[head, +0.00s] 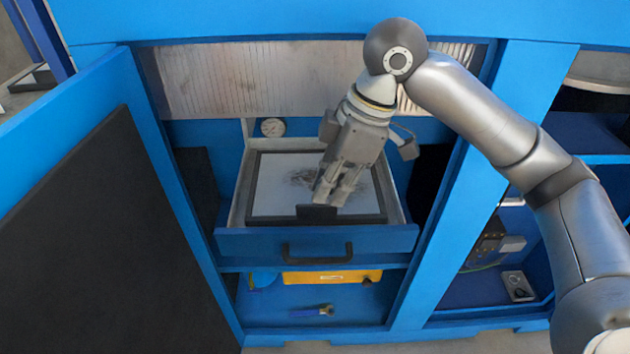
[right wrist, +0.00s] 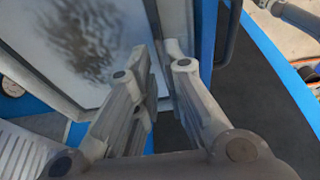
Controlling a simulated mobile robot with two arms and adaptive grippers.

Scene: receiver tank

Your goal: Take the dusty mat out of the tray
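The dusty mat (head: 275,183) is a pale sheet with a dark border and a dark smudge, lying flat in the tray. It also shows at the upper left of the right wrist view (right wrist: 48,50). A black upright tab (head: 313,213) stands at its front edge. The tray (head: 240,240) is a blue-fronted drawer, pulled out. My right gripper (head: 332,196) points down over the mat's front part, with its fingertips close to the tab. In the right wrist view its fingers (right wrist: 158,52) are a narrow gap apart, with nothing clearly held. My left gripper is out of view.
A black handle (head: 317,255) is on the tray front. An open door (head: 90,230) stands at the left, and a blue post (head: 470,190) at the right. A gauge (head: 272,127) is behind the tray. A yellow case (head: 325,277) and a blue-handled tool (head: 312,311) lie below.

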